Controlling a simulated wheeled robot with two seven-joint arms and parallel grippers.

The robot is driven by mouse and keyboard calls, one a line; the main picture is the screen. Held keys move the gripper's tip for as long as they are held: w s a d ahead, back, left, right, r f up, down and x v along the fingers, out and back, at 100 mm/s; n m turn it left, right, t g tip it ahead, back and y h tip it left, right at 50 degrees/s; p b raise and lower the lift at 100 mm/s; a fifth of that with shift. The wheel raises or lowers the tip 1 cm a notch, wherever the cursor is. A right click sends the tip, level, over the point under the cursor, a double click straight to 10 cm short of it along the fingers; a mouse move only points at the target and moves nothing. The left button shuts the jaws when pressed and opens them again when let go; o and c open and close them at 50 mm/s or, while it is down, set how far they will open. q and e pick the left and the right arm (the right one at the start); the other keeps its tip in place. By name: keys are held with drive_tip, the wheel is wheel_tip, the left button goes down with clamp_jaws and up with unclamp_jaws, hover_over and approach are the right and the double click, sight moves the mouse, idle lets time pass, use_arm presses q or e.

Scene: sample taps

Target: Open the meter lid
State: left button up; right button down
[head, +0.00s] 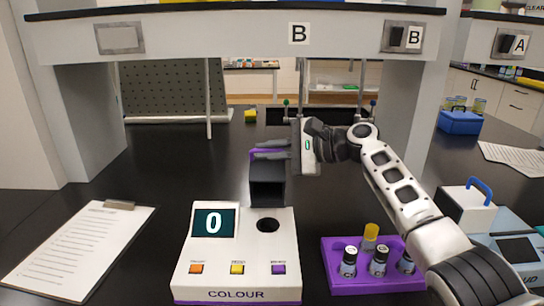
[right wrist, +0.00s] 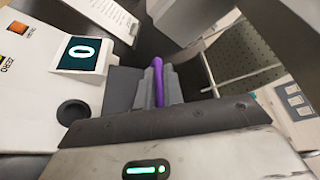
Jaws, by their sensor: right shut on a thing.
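The white colour meter (head: 235,262) stands front centre with a screen reading 0, three coloured buttons and a purple base. Its round dark well (head: 268,225) is uncovered; the well also shows in the right wrist view (right wrist: 73,112). The dark box-shaped lid (head: 267,184) stands raised at the meter's back right, behind the well. My right gripper (head: 262,150) is at the top of the lid, shut on its purple handle (right wrist: 157,82), which shows between the fingers in the right wrist view. My left gripper is not in view.
A purple rack (head: 345,287) with several capped vials stands right of the meter, under my right arm. A blue-handled device (head: 480,215) is at the right. A clipboard (head: 75,248) lies at the left. A shelf labelled B (head: 250,38) spans overhead.

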drive_tip(key=shift+w+a+r+m+g+p, duration=0.15)
drive_tip(key=shift+w+m+g+p, duration=0.2)
drive_tip(key=shift+w, duration=0.4)
drive_tip(key=shift+w+f, duration=0.15)
drive_tip(key=shift+f, duration=0.05)
drive_tip(key=c, duration=1.5)
unclamp_jaws()
drive_tip(key=b+v, duration=0.1)
drive_tip(key=v, duration=0.7)
drive_tip(key=b+v, duration=0.1)
drive_tip(key=v, duration=0.7)
drive_tip(key=shift+r, duration=0.25)
